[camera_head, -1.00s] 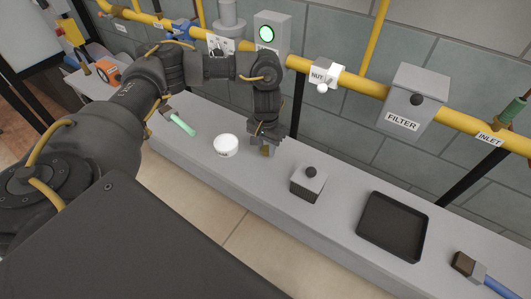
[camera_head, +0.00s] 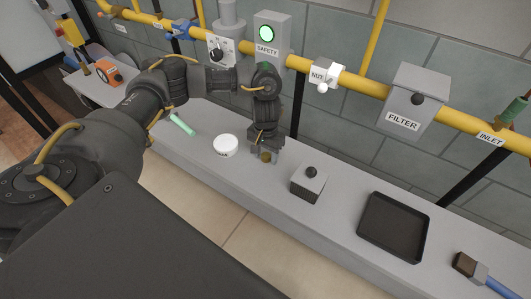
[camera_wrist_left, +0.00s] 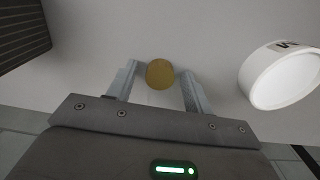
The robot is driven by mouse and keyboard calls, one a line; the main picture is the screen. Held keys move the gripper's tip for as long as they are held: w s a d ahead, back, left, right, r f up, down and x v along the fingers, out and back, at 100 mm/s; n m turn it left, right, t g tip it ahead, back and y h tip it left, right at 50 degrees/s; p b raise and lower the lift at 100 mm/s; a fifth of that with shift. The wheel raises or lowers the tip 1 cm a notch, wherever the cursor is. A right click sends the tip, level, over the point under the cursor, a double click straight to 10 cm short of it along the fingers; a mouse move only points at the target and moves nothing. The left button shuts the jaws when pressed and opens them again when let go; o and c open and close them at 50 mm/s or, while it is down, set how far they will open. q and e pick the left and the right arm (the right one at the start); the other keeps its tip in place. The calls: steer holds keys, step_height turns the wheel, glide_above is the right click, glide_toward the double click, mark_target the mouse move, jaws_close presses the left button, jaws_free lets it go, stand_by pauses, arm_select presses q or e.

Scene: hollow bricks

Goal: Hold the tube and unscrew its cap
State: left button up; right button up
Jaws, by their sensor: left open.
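The tube shows mainly as its round brass-coloured cap (camera_wrist_left: 160,74) in the left wrist view. The same cap shows small in the head view (camera_head: 265,157), at the gripper's fingers on the grey bench. The tube's body below the cap is mostly hidden; only a pale patch shows under it. My left gripper (camera_wrist_left: 157,88) is open and points down, with one finger on each side of the cap and a gap to both. In the head view my left gripper (camera_head: 265,152) is low over the bench. My right gripper is not in view.
A white round container (camera_head: 226,146) stands close left of the gripper. A grey box with a black knob (camera_head: 309,182) stands close right. Farther right are a black tray (camera_head: 393,226) and a blue-handled brush (camera_head: 490,278). A green-handled tool (camera_head: 182,124) lies at left.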

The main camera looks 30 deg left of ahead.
mark_target(265, 155)
arm_select(q)
step_height(265, 155, up, 12)
steer(key=p, duration=0.1)
steer(key=shift+r+p, duration=0.15)
steer(key=shift+p, duration=0.25)
stand_by(0.3)
